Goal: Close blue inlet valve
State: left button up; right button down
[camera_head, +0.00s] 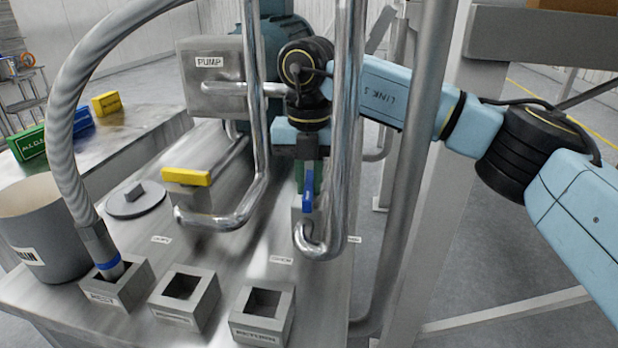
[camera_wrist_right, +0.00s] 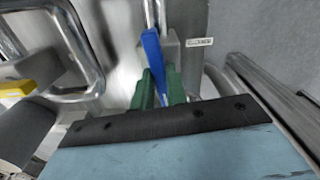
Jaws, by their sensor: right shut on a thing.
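The blue inlet valve handle (camera_head: 308,190) sits on a grey valve body (camera_head: 303,216) at the bent lower end of a shiny pipe. In the head view the handle runs roughly up the picture, away from me. My right gripper (camera_head: 309,172) reaches in from behind the pipes and its green fingers are shut on the handle. In the right wrist view the blue handle (camera_wrist_right: 153,58) passes between the two green fingers (camera_wrist_right: 160,88), with its far end at the grey valve body (camera_wrist_right: 171,45). My left gripper is not in view.
Shiny vertical pipes (camera_head: 347,120) stand close in front of my right gripper. A yellow handle (camera_head: 187,177) lies crosswise to the left. The pump box (camera_head: 215,90) is behind. Three square sockets (camera_head: 262,314) line the front; a hose (camera_head: 75,150) enters the left one. A grey post (camera_head: 420,150) stands right.

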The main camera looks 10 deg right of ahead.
jog(key=n, duration=0.9)
jog(key=shift+p, duration=0.35)
jog(key=n, duration=0.4)
jog(key=shift+n+p, duration=0.3)
jog(key=shift+n, duration=1.4)
jog(key=c, duration=1.4)
grip_release()
jog(key=shift+r, duration=0.1)
